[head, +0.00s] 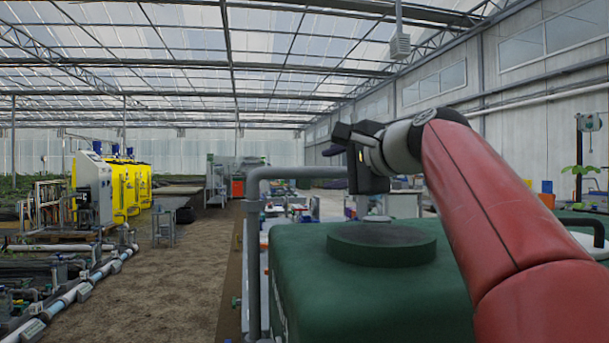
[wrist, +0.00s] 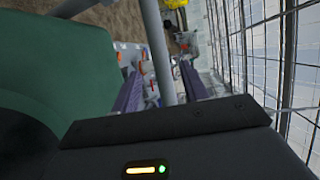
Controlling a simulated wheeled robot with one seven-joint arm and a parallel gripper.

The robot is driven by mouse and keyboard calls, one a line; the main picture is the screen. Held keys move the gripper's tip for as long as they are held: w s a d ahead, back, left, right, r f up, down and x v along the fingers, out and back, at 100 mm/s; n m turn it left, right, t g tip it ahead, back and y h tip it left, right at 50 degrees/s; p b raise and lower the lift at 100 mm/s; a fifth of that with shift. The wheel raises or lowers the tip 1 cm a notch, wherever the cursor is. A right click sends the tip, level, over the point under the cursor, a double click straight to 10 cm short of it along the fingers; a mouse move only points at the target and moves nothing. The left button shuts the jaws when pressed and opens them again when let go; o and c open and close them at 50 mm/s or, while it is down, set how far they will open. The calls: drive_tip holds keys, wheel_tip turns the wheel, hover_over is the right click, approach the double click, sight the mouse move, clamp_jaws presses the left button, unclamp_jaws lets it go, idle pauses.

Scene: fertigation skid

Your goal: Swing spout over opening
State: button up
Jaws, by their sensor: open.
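The spout (head: 292,173) is a grey pipe that rises on a vertical post (head: 253,275), bends, and runs right above the green tank (head: 310,262). Its far end passes behind my gripper and is hidden in the head view. A raised round green ring or lid (head: 382,244) sits on the tank top; I cannot tell if it is open. My gripper (head: 336,140) is above the tank, at the spout's right part. In the wrist view my gripper (wrist: 161,72) is open, and the grey pipe (wrist: 157,45) runs between its two fingers. Contact cannot be made out.
A dark hose or handle (head: 590,226) is at the tank's right. A bare soil aisle (head: 190,275) lies left of the post. Farther left stand yellow tanks (head: 125,185), a grey cabinet (head: 94,185) and low pipework (head: 75,290). Tables with clutter are behind.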

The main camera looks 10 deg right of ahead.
sight(320, 172)
drive_tip(key=p+x, duration=0.1)
drive_tip(key=x, duration=0.6)
drive_tip(key=shift+w+a, duration=0.15)
drive_tip(key=shift+w, duration=0.1)
drive_tip(key=shift+f, duration=0.1)
clamp_jaws()
